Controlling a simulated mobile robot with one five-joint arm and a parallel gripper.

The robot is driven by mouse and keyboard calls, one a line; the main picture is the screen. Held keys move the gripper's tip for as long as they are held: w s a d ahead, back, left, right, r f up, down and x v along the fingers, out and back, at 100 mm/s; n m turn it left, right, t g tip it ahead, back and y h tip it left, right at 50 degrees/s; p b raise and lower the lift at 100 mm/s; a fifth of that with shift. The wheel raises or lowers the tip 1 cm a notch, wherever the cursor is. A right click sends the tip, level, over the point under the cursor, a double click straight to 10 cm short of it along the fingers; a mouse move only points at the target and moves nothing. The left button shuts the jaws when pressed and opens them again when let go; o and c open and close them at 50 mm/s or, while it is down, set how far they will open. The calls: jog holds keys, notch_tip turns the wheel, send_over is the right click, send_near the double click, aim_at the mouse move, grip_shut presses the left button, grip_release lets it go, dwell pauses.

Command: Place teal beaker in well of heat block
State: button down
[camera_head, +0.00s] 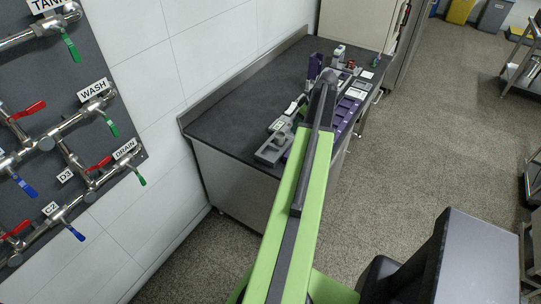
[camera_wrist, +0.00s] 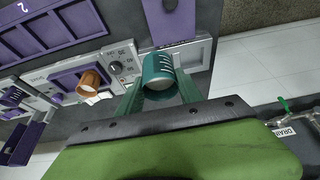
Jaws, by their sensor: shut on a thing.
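The teal beaker (camera_wrist: 158,70), with white markings on its side, is between the jaws of my gripper (camera_wrist: 158,88) in the wrist view. My gripper is shut on it. The beaker appears tilted in the picture, over grey equipment on the bench; its height above it is unclear. To its left is a grey device with a dial (camera_wrist: 115,67) and a purple panel, where an orange-brown beaker (camera_wrist: 90,80) stands. I cannot tell for certain which unit is the heat block, and no empty well shows clearly. In the head view my arm hides the beaker and jaws.
The dark bench (camera_head: 245,93) runs along the wall, bare on its left side. A grey fixture (camera_head: 272,150) stands near its front edge. A purple upright part (camera_wrist: 169,22) is just beyond the teal beaker. A purple rack (camera_wrist: 50,32) lies upper left in the wrist view.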

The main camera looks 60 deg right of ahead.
jog(key=w+a+f+b, duration=0.3)
jog(key=w, duration=0.1)
jog(key=w+a+f+b, duration=0.4)
jog(key=shift+a, duration=0.25)
jog(key=shift+w+a, duration=0.25)
jog(key=shift+w, duration=0.15)
notch_tip(320, 180, down, 4)
jog(key=b, duration=0.4)
jog(key=shift+f, duration=0.2)
jog(key=shift+r, duration=0.2)
jog(key=shift+f+b, duration=0.25)
jog(key=shift+b, duration=0.05)
jog(key=shift+s+a+f+b, duration=0.15)
jog(key=shift+s+f+b, duration=0.1)
jog(key=shift+b, duration=0.15)
jog(key=c, duration=0.9)
grip_release()
jog(key=shift+a, duration=0.1)
jog(key=shift+o, duration=0.7)
jog(key=shift+r+p, duration=0.5)
jog(key=shift+p, duration=0.1)
jog(key=p+v, duration=1.1)
jog(key=shift+d+r, duration=0.25)
jog(key=shift+r, duration=0.2)
jog(key=shift+w, duration=0.1)
